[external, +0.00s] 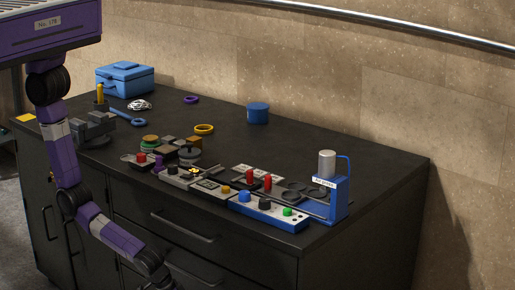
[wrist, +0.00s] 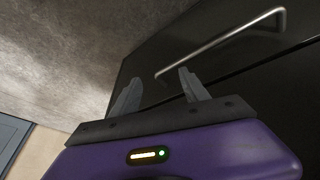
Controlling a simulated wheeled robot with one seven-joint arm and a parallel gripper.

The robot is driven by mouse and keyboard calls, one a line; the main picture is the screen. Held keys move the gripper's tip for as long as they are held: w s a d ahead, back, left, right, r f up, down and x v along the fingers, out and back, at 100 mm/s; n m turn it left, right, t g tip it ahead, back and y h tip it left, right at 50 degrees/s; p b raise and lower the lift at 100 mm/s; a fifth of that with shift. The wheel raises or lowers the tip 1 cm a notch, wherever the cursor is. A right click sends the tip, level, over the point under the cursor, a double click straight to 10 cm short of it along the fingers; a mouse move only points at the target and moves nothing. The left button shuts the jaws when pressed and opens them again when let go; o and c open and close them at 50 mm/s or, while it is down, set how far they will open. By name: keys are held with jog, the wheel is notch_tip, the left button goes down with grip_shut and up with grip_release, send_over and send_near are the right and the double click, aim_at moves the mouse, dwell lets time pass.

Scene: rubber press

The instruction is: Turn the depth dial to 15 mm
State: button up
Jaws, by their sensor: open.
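My gripper (wrist: 158,90) is open and empty in the wrist view. Its two grey fingers stand apart in front of a dark cabinet front with a metal handle. In the external view my arm hangs left of the bench and runs low in front of the drawers, with its end at or past the bottom edge. A row of control panels lies along the front of the worktop, well above the gripper. A blue-and-white panel (external: 259,212) carries blue, dark and green knobs. A dark round part (external: 189,153) sits farther left. Markings are too small to tell which is the depth dial.
A blue press stand (external: 329,199) with a grey cylinder stands at the right front. A blue box (external: 125,79), a blue tub (external: 257,112) and a yellow ring (external: 204,129) are farther back. Drawer handles (external: 183,226) stick out near my arm. The back right worktop is clear.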

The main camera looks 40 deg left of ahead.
jog(key=w+d+r+n+g+p, duration=0.1)
jog(key=w+d+r+n, duration=0.1)
jog(key=d+r, duration=1.15)
jog(key=w+d+r+n+g+p, duration=0.1)
jog(key=d+r+n+p, duration=0.15)
jog(key=d+r, duration=1.15)
notch_tip(320, 180, up, 22)
jog(key=n+g+y+p, duration=0.1)
jog(key=n+y+p, duration=0.15)
jog(key=p, duration=0.25)
send_over(264, 199)
jog(key=shift+s+r+h, duration=0.2)
jog(key=shift+h, duration=0.05)
jog(key=shift+w+a+f, duration=0.15)
jog(key=shift+a+f, duration=0.05)
jog(key=f, duration=0.5)
jog(key=f+p, duration=0.1)
jog(key=f, duration=0.1)
jog(key=shift+d+f, duration=0.25)
jog(key=shift+c, duration=0.4)
